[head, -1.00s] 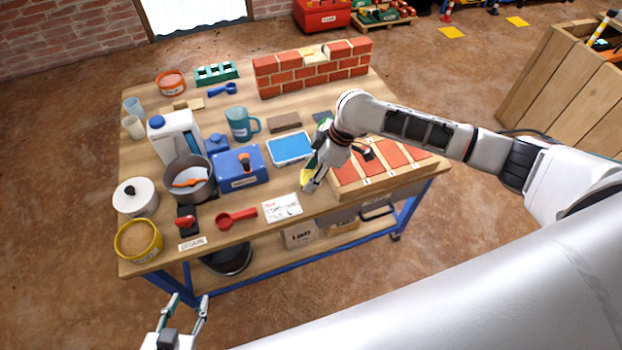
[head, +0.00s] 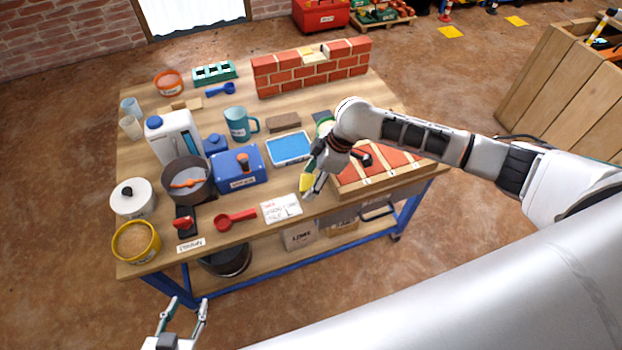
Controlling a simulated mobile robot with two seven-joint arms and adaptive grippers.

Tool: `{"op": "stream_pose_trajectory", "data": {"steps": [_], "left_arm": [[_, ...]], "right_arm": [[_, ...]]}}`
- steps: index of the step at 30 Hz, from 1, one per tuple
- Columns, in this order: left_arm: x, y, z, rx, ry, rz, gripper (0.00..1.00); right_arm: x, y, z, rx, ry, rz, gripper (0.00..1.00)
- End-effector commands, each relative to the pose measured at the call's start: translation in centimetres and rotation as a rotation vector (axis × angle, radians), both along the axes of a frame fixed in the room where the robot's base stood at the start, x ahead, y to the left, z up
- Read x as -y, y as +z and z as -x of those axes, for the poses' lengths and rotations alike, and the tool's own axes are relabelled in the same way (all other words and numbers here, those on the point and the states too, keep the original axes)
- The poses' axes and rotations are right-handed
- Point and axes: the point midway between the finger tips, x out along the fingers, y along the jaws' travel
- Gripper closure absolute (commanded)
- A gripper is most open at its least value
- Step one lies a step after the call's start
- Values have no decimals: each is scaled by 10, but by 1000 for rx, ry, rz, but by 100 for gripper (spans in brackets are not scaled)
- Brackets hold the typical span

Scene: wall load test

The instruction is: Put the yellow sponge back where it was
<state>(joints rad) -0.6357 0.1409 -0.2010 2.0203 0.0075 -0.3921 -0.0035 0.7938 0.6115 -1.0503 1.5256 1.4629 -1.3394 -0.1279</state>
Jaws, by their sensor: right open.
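The yellow sponge (head: 306,182) lies at the front of the workbench, just right of the white written card (head: 282,208). My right gripper (head: 314,187) points down right at the sponge, with its jaws open. Its fingers and wrist cover part of the sponge, and I cannot tell whether they touch it. My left gripper (head: 184,307) is open and empty, low in front of the bench's front left.
A blue-lined tray (head: 289,147) is behind the sponge. A wooden frame with red tiles (head: 372,181) stands close on the right. A red scoop (head: 235,218) and a blue box (head: 238,170) are to the left. A brick wall (head: 313,66) stands at the back.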

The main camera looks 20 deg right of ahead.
Motion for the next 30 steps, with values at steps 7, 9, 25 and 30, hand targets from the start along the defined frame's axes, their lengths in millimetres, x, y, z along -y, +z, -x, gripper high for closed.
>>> {"op": "stream_pose_trajectory", "data": {"steps": [7, 9, 25, 30], "left_arm": [[1, 14, -3, 10, 3, 8, 60], [2, 19, -5, 13, 4, 13, 60], [6, 24, -1, 2, 6, 31, 60], [6, 23, 0, 0, 6, 32, 60]], "right_arm": [[14, 38, 2, 8, 0, 2, 43], [19, 53, 5, 8, 0, 1, 43], [38, 108, 18, 3, -2, -8, 43], [2, 81, 31, 34, -31, -79, 43]]}}
